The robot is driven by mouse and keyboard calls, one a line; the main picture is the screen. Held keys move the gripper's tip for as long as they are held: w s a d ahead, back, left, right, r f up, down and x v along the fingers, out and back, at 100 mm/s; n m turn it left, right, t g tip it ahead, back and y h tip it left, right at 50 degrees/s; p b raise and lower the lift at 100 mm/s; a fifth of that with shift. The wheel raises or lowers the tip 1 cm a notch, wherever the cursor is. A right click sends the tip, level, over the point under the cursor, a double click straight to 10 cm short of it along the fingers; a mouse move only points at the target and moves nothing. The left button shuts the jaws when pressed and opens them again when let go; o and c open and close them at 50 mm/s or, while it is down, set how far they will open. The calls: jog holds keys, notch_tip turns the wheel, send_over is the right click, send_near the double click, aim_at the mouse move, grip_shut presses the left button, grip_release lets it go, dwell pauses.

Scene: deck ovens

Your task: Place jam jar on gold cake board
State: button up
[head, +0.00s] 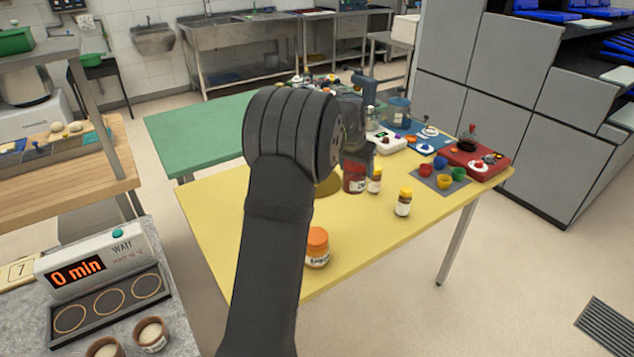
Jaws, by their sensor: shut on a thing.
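The jam jar (354,178), dark red with a label, is at the middle of the yellow table. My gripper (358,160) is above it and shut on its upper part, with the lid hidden. The gold cake board (328,187) is a round, dull gold disc, partly hidden behind my arm. The jar appears at the board's right edge in the picture. I cannot tell whether it touches the board or hangs above it.
Close to the jar's right is a small yellow-lidded jar (375,181); another yellow-lidded jar (403,203) stands further right. An orange-lidded jar (317,247) is near the front edge. Coloured cups on a grey mat (462,184) and a red box (492,172) occupy the right end.

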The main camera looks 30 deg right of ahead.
jog(key=shift+w+a+f+n+t, duration=0.3)
jog(key=shift+w+f+n, duration=0.25)
jog(key=shift+w+f, duration=1.7)
jog(key=shift+w+a+f+n+t, duration=0.15)
jog(key=shift+w+a+f+n, duration=0.35)
jog(key=shift+w+f, duration=1.7)
jog(key=shift+w+a+f+n+t, duration=0.25)
jog(key=shift+w+f+n, duration=0.5)
jog(key=shift+w, duration=2.85)
jog(key=shift+f, duration=0.2)
jog(key=o, duration=1.3)
